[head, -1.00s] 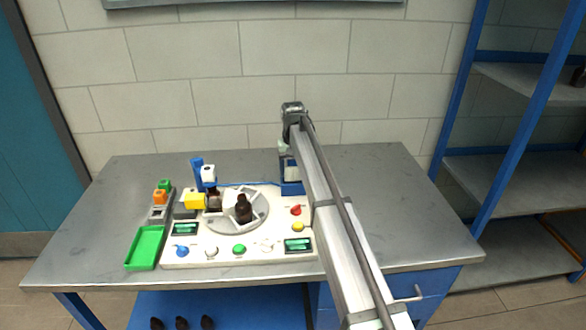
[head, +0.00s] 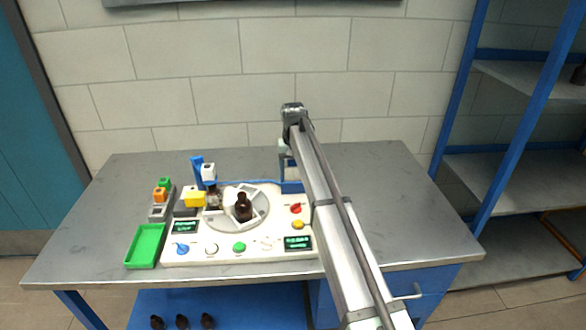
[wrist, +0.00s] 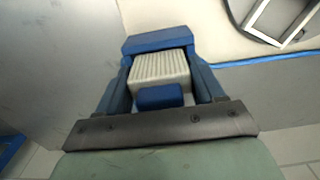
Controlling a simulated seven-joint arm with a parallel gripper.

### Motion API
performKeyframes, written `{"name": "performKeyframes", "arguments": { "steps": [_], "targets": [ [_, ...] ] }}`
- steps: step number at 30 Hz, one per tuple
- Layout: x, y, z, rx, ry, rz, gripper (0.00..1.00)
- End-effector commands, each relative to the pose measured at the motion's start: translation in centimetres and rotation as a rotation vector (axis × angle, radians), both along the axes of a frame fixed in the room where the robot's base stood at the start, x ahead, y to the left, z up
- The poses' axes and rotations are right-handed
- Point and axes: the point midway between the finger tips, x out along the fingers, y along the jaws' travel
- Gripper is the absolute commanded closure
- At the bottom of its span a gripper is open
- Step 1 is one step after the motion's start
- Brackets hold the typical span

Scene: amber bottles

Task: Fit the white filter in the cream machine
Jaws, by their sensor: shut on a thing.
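The cream machine (head: 215,249) sits on the steel table, with dials, buttons and a round carousel on top.
A brown bottle (head: 243,207) stands on the carousel. A green tray (head: 146,246) and small coloured blocks (head: 161,195) lie at the machine's left. A thin blue line (wrist: 265,60) runs along the machine's back edge. The table's right side (head: 390,200) is clear.

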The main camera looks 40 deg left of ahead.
Motion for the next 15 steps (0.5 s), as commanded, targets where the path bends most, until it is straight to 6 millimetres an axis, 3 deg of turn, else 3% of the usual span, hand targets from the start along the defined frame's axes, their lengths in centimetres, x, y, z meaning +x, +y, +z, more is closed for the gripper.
{"name": "performKeyframes", "arguments": {
  "steps": [15],
  "targets": [
    [0.0,0.0,-0.47,0.0,0.0,0.0,0.62]
  ]
}}
